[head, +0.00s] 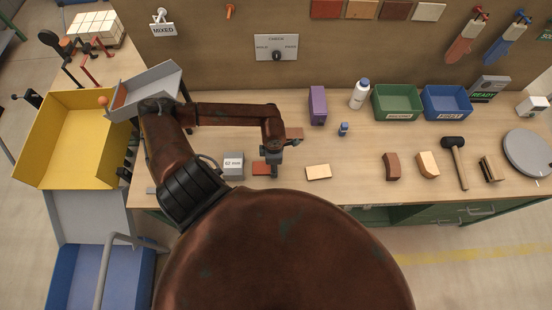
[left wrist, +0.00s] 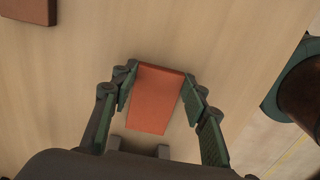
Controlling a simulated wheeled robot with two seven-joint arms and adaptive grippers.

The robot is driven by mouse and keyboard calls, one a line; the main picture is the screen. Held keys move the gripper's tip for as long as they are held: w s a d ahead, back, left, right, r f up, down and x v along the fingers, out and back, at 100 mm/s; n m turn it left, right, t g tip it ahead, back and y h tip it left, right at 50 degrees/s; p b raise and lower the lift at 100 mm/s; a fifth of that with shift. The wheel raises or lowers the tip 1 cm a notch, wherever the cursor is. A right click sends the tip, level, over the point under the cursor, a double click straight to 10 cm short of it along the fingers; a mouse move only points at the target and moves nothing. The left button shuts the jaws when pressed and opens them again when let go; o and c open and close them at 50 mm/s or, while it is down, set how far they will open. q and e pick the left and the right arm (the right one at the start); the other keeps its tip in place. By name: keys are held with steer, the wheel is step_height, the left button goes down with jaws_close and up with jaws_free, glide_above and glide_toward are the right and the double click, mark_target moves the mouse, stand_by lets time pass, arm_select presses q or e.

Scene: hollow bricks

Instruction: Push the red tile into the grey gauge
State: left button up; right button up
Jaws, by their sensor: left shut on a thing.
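The red tile (head: 262,168) lies on the workbench near its front edge. My left gripper (head: 272,158) comes down over it and is shut on it. In the left wrist view the red tile (left wrist: 155,98) sits between the two fingers of the left gripper (left wrist: 158,92), with wood surface around it. The grey gauge (head: 233,166), a small block with a white label, stands just left of the tile, with a small gap between them. The gauge's opening cannot be made out. My right gripper is not in view.
A light tile (head: 318,172) lies right of the red tile, and a brown tile (head: 293,133) lies behind. A purple box (head: 318,105), white bottle (head: 359,94), green bin (head: 397,103) and blue bin (head: 446,103) stand at the back. A hammer (head: 456,160) lies right.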

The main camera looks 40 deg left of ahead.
mark_target(259, 168)
arm_select(q)
steer(key=shift+s+a+f, duration=0.2)
steer(key=shift+s+a, duration=0.9)
steer(key=shift+s, duration=0.15)
steer(key=shift+s+a, duration=0.25)
stand_by(0.7)
steer(key=shift+s+a, duration=0.8)
steer(key=shift+s+a, duration=0.1)
steer(key=shift+s, duration=0.05)
steer(key=shift+f+b, duration=0.3)
steer(key=shift+b, duration=0.15)
stand_by(1.5)
steer(key=o, duration=1.2)
steer(key=shift+o, duration=0.2)
steer(key=shift+w+r, duration=0.2)
steer(key=shift+w, duration=0.05)
